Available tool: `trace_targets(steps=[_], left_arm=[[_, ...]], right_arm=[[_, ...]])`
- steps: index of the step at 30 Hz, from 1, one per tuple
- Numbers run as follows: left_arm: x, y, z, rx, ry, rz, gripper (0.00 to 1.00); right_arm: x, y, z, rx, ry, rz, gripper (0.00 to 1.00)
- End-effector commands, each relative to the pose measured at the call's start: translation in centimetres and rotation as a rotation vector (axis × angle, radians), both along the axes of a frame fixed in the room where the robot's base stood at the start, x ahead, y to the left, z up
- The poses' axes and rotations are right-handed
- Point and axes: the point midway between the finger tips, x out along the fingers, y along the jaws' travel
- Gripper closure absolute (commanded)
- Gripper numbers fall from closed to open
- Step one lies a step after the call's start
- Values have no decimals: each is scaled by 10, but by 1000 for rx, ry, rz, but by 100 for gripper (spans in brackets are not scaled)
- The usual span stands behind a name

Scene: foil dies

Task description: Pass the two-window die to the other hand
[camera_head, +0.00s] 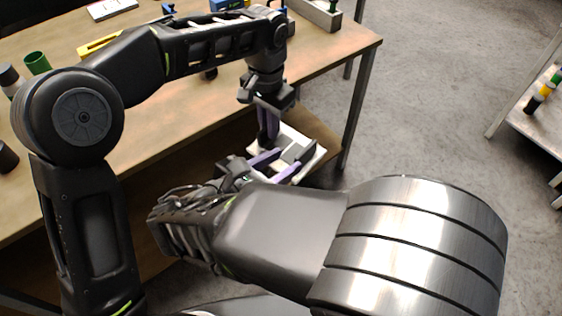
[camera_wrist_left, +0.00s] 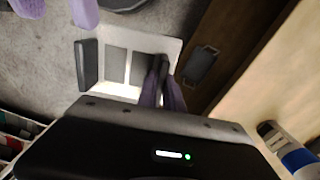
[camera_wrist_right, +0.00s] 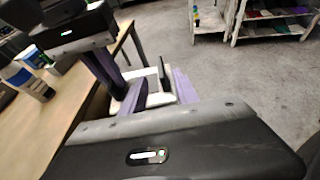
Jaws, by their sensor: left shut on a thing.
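The two-window die is a pale plate (camera_head: 318,154) with dark upright grips; its two grey windows show in the left wrist view (camera_wrist_left: 130,43). My left gripper (camera_head: 268,136) points down from above and is shut on the die by one dark grip, holding it in the air beyond the table's front edge. My right gripper (camera_head: 290,163) is open beside the die, its purple fingers apart and pointing at it. In the right wrist view (camera_wrist_right: 160,90) the other dark grip stands beyond these fingers. Whether they touch the die I cannot tell.
The wooden table (camera_head: 205,100) lies to the left, with a green cup (camera_head: 37,63) and a grey bin (camera_head: 317,14) on it. A shelf (camera_head: 541,115) with bottles stands far right. The floor between is clear.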

Motion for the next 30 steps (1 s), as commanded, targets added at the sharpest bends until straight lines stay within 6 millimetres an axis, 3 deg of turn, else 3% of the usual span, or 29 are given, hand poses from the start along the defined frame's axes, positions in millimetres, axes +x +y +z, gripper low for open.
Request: trace_targets(steps=[11, 30], left_arm=[[0, 0, 1, -1, -2, 0, 100], [0, 0, 1, -1, -2, 0, 100]], right_arm=[[7, -6, -5, -1, 2, -1, 64], [78, -67, -43, -2, 3, -3, 64]])
